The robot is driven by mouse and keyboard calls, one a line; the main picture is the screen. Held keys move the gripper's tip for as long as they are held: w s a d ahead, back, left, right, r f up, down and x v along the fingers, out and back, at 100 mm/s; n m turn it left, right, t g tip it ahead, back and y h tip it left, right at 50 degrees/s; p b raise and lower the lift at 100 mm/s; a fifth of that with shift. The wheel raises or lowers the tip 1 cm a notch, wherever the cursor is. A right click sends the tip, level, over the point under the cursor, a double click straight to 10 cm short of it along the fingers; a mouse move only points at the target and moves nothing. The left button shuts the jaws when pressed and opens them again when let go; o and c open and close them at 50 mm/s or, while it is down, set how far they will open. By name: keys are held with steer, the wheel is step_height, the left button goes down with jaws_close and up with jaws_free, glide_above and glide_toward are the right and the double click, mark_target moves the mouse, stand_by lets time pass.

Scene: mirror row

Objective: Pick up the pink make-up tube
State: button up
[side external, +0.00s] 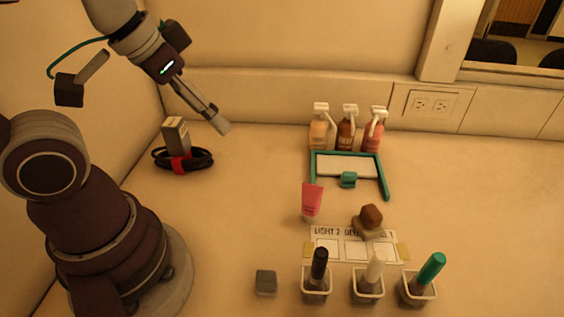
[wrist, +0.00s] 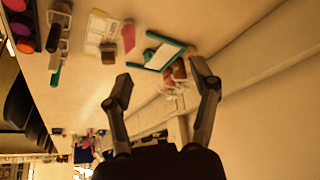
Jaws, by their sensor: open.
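The pink make-up tube (side external: 312,201) stands on the counter near the middle in the side external view, left of a small brown block. It also shows in the wrist view (wrist: 129,37), near the top centre beyond my gripper's fingers. My gripper (side external: 223,128) is raised above the back left of the counter, well to the left of the tube and apart from it. In the wrist view the two fingers of my gripper (wrist: 162,82) are spread wide with nothing between them.
A teal-framed tray (side external: 387,183) and several spray bottles (side external: 346,131) stand behind the tube. A printed card (side external: 337,249), a brown block (side external: 371,216), a grey cube (side external: 266,282) and white cups (side external: 317,291) holding markers lie in front. A black cable coil (side external: 200,159) lies at the left.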

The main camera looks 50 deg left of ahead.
mark_target(306, 201)
steer(key=w+d+f+m+h, duration=0.1)
steer(key=w+d+f, duration=0.1)
steer(key=f, duration=0.3)
steer(key=w+d+f+m, duration=0.2)
steer(key=w+f, duration=0.2)
steer(key=f, duration=0.1)
steer(key=w+d+f+m+h, duration=0.1)
steer(key=w+d+f, duration=0.1)
steer(key=f, duration=0.3)
steer(key=shift+w+d+m+h, duration=0.2)
steer(key=shift+w+m+h, duration=0.1)
steer(key=shift+w, duration=0.35)
steer(key=x, duration=0.6)
steer(key=shift+w, duration=0.1)
steer(key=shift+r, duration=0.1)
steer(key=shift+c, duration=0.3)
jaws_close()
